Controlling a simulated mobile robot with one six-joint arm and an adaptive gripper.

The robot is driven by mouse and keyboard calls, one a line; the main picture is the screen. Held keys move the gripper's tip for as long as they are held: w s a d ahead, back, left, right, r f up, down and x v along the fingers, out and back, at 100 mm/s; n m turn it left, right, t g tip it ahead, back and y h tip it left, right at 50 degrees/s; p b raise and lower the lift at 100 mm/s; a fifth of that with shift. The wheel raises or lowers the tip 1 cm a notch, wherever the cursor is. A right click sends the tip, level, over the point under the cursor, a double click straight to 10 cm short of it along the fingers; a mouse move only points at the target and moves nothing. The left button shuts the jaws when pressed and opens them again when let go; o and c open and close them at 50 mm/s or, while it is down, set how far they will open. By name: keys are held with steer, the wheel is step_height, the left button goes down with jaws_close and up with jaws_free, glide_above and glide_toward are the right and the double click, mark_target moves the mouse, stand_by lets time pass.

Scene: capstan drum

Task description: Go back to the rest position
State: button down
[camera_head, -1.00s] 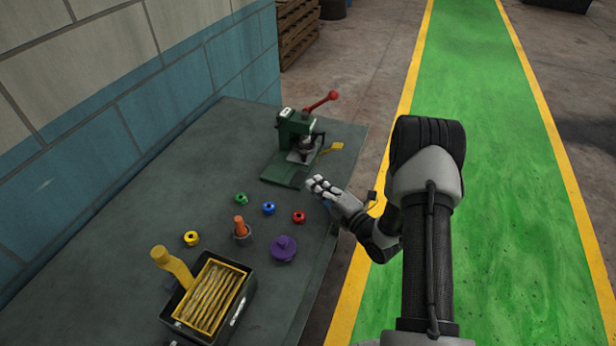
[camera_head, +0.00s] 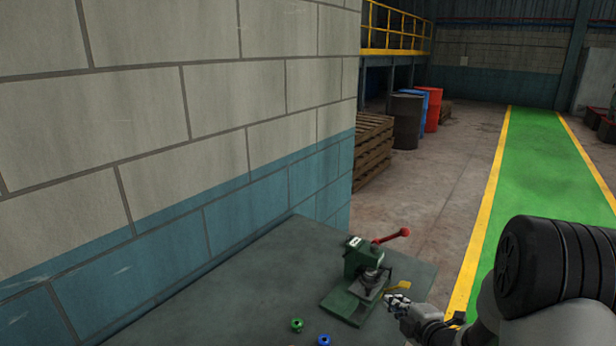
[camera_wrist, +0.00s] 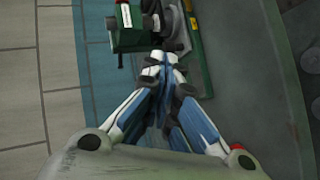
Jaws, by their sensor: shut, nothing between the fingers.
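My gripper (camera_head: 398,301) is at the right edge of the bench in the head view, just right of the green press. In the wrist view its fingers (camera_wrist: 160,66) are together with nothing between them. The green press (camera_head: 366,272) with a red-knobbed lever (camera_head: 392,237) stands near the far end of the bench. Part of the press (camera_wrist: 130,28) shows past my fingertips in the wrist view. I cannot tell the exact gap between my gripper and the press.
The grey bench top (camera_head: 270,270) meets a block wall (camera_head: 220,130) on the left. A green knob (camera_head: 297,325) and a blue knob (camera_head: 324,340) lie at the bottom. Pallets (camera_head: 372,150) and drums (camera_head: 407,120) stand beyond. The green walkway (camera_head: 530,160) looks clear.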

steer(key=s+r+m+g+h, duration=0.4)
steer(key=s+r+m+h, duration=0.1)
steer(key=s+r+m, duration=0.75)
steer(key=s+a+r+m+g+y, duration=0.1)
steer(key=s+a+m+g, duration=0.1)
steer(key=s, duration=0.9)
steer(key=s+a+r+m+g+y, duration=0.1)
steer(key=s+a+m, duration=0.3)
steer(key=s, duration=0.8)
steer(key=shift+a+r+g, duration=0.7)
steer(key=shift+a+g, duration=0.1)
steer(key=shift+a, duration=0.45)
